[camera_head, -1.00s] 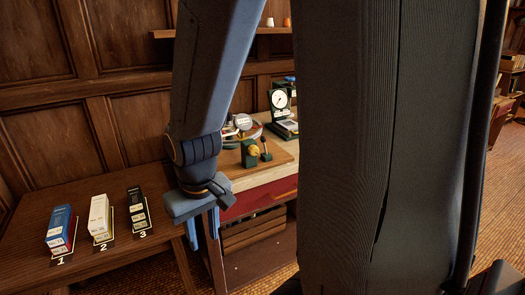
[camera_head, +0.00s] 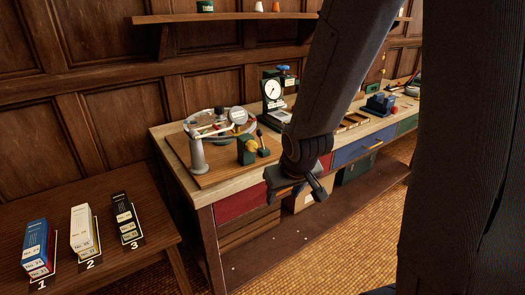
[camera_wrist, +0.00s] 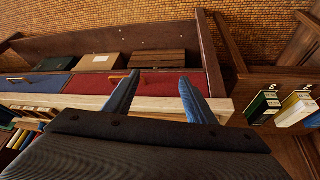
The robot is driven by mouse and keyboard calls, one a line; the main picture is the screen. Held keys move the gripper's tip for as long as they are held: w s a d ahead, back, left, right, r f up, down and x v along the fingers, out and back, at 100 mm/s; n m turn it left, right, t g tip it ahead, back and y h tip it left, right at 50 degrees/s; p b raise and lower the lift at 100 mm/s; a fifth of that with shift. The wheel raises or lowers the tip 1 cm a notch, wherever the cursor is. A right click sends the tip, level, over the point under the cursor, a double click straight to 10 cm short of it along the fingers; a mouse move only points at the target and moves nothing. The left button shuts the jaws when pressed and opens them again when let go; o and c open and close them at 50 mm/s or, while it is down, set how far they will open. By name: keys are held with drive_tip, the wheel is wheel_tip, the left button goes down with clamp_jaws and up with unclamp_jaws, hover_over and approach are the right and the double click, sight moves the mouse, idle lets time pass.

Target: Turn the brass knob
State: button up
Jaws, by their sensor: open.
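In the head view, the brass knob (camera_head: 252,145) sits on a small dark green block (camera_head: 245,156) on a wooden board at the left end of the workbench. A short black lever stands just to its right. My gripper (camera_head: 298,193) hangs in front of the bench edge, right of the knob and apart from it. Its two fingers are spread with nothing between them. In the wrist view, my gripper (camera_wrist: 158,88) shows two blue fingers apart over the bench front. The knob is not visible in the wrist view.
A black dial instrument (camera_head: 273,92) is farther back. Numbered boxes (camera_head: 82,228) stand on a side table at left. The floor (camera_head: 300,255) in front of the bench is mostly clear.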

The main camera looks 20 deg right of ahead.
drive_tip(key=w+d+f+n+t+y+b, duration=0.15)
drive_tip(key=w+t, duration=0.35)
drive_tip(key=w, duration=0.5)
drive_tip(key=n+t+y+b, duration=0.1)
drive_tip(key=t+y+b, duration=0.2)
drive_tip(key=t+y, duration=0.3)
approach(253, 147)
drive_tip(key=w+a+t+h, duration=0.1)
drive_tip(key=h, duration=0.1)
drive_tip(key=shift+y, duration=0.25)
drive_tip(key=p+x, duration=0.1)
drive_tip(key=x, duration=0.6)
drive_tip(key=shift+w+a+f, duration=0.15)
drive_tip(key=shift+w+a, duration=0.05)
drive_tip(key=shift+w, duration=0.1)
drive_tip(key=c, duration=1)
drive_tip(key=shift+n, duration=0.25)
drive_tip(key=shift+c, duration=0.2)
